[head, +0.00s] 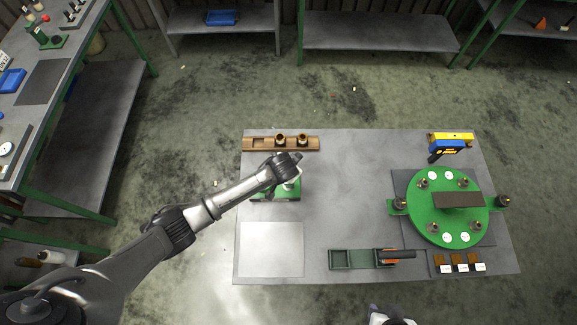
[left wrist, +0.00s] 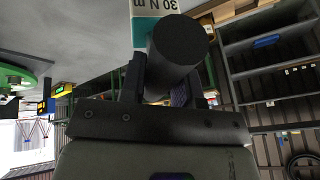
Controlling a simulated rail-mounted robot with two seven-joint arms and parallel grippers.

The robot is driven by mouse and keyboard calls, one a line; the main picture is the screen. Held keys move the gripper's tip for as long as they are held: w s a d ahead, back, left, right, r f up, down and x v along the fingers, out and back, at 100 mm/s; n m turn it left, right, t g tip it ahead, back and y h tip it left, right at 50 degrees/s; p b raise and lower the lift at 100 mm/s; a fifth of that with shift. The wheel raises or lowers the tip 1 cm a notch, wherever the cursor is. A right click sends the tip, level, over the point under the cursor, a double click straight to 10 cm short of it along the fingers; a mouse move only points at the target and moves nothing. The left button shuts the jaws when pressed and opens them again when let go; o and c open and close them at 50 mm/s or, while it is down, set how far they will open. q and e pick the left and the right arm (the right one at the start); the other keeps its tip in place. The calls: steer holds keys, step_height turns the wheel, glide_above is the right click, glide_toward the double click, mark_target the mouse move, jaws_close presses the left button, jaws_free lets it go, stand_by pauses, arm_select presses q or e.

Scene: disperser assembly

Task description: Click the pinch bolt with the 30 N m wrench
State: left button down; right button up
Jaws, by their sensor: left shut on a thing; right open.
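The 30 N m wrench shows in the left wrist view as a thick black handle (left wrist: 178,55) with a white and teal label (left wrist: 165,15) reading "30 N m" upside down. My left gripper (left wrist: 172,92) is shut on it. In the head view my left arm reaches over a small green fixture (head: 262,196) with a pale metal part (head: 291,187) on it. The left wrist hides part of this fixture, and I cannot make out the pinch bolt. Only a bit of my right gripper (head: 388,316) shows at the bottom edge, apart from everything on the table; it is open.
A wooden rack (head: 312,143) with brass-coloured parts stands at the back left. A green round plate (head: 435,226) with bolts and a dark bar fills the right. A green tray (head: 341,259) holds an orange and black tool (head: 395,255). A pale sheet (head: 271,249) lies front left. The table middle is clear.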

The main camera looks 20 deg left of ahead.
arm_select(q)
steer(key=shift+f+b, duration=0.4)
steer(key=shift+f, duration=0.4)
steer(key=shift+f+b, duration=0.4)
steer(key=shift+f, duration=0.4)
steer(key=shift+w+m+h, duration=0.1)
steer(key=shift+m+h, duration=0.6)
steer(key=shift+m, duration=0.8)
steer(key=shift+m+h, duration=0.7)
steer(key=shift+m, duration=0.8)
steer(key=shift+m+g+h, duration=0.6)
steer(key=shift+m, duration=1)
steer(key=shift+m+g+h, duration=0.4)
steer(key=shift+m, duration=0.9)
steer(key=shift+n+p, duration=0.35)
steer(key=shift+n, duration=0.05)
steer(key=shift+r, duration=0.1)
